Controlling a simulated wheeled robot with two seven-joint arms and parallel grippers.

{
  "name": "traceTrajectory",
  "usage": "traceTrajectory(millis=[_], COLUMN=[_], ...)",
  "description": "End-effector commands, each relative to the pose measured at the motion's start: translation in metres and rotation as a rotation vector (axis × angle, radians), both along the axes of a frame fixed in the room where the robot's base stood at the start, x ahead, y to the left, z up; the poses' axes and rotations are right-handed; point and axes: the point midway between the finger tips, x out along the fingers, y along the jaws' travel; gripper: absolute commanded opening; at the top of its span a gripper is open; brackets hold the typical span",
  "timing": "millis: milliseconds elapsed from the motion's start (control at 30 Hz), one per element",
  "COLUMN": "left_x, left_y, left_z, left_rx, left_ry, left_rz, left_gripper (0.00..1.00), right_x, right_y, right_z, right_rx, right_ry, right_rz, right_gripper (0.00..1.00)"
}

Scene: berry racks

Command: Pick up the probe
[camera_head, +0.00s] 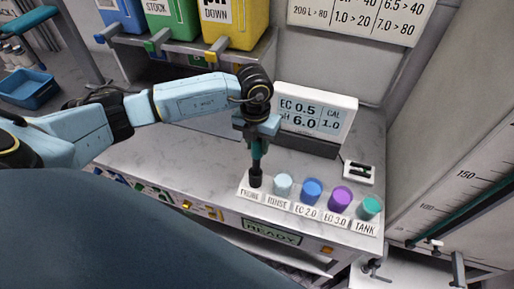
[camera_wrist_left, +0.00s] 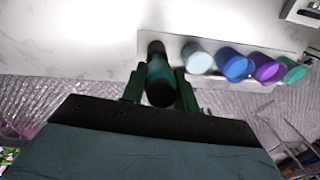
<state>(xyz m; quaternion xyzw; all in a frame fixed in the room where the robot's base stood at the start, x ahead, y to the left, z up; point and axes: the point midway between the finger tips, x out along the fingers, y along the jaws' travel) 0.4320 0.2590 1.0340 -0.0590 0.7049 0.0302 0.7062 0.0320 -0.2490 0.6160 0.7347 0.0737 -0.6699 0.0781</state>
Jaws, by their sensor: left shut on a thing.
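The probe (camera_head: 256,150) is a slim teal and black stick standing upright at the spot labelled PROBE, its black lower end (camera_head: 255,178) at the left end of the white cup rack. My left gripper (camera_head: 257,138) points down and is shut on the probe's upper part. In the left wrist view the probe (camera_wrist_left: 159,80) sits between the two green fingers. I cannot tell whether its lower end is still seated in the holder. My right gripper is not in view.
To the right stand the rinse cup (camera_head: 282,185), blue cup (camera_head: 311,191), purple cup (camera_head: 340,199) and teal tank cup (camera_head: 369,207). A display (camera_head: 314,118) reading EC 0.5 and 6.0 stands behind. Coloured containers (camera_head: 232,20) are on a shelf above. The counter's left part is clear.

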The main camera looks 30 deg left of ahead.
Motion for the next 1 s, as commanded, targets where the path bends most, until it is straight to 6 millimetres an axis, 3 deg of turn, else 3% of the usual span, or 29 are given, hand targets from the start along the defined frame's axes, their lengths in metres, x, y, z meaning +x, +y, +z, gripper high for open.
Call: traceTrajectory(millis=[300,800,1000], left_x=[0.012,-0.087,-0.115], left_y=[0.004,-0.020,-0.026], left_z=[0.056,0.050,0.051], left_rx=[0.000,0.000,0.001], left_ry=[-0.007,-0.001,-0.001], left_rz=[-0.001,-0.004,-0.002], left_gripper=[0.03,0.03,0.03], right_x=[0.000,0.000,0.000], right_y=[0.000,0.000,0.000], right_z=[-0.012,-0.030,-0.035], right_rx=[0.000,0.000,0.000], right_ry=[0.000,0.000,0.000], right_rz=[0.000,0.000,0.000], right_gripper=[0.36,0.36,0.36])
